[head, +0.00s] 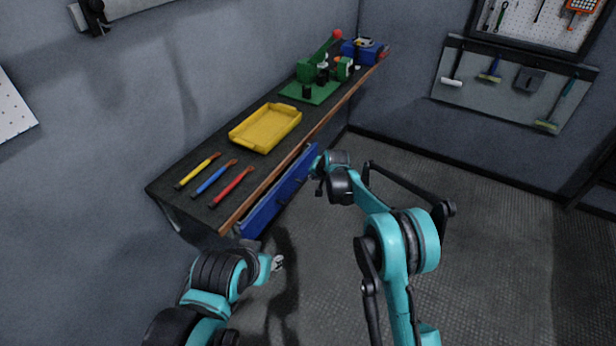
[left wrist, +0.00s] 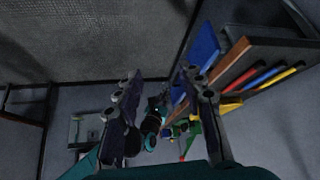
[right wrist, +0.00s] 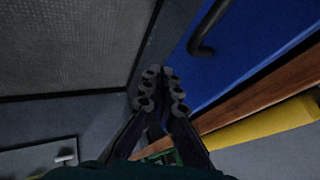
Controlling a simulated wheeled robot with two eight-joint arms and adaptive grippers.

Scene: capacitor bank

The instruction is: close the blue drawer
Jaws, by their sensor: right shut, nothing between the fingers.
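The blue drawer (head: 280,193) is under the front edge of the workbench and looks a little pulled out. Its blue front fills the upper right of the right wrist view (right wrist: 250,50), with a dark bar handle (right wrist: 207,30). It also shows in the left wrist view (left wrist: 203,46). My right gripper (head: 317,181) is beside the far end of the drawer front; its fingers are shut and empty in the right wrist view (right wrist: 161,85). Whether it touches the drawer is unclear. My left gripper (head: 276,263) is low, off the bench's near end; its fingers are apart and empty in the left wrist view (left wrist: 160,90).
On the workbench (head: 215,165) are a yellow tray (head: 265,127), several coloured-handled tools (head: 213,180), a green press (head: 318,75) and a blue device (head: 362,50). Walls stand behind and to the right. The floor (head: 490,225) right of the bench is clear.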

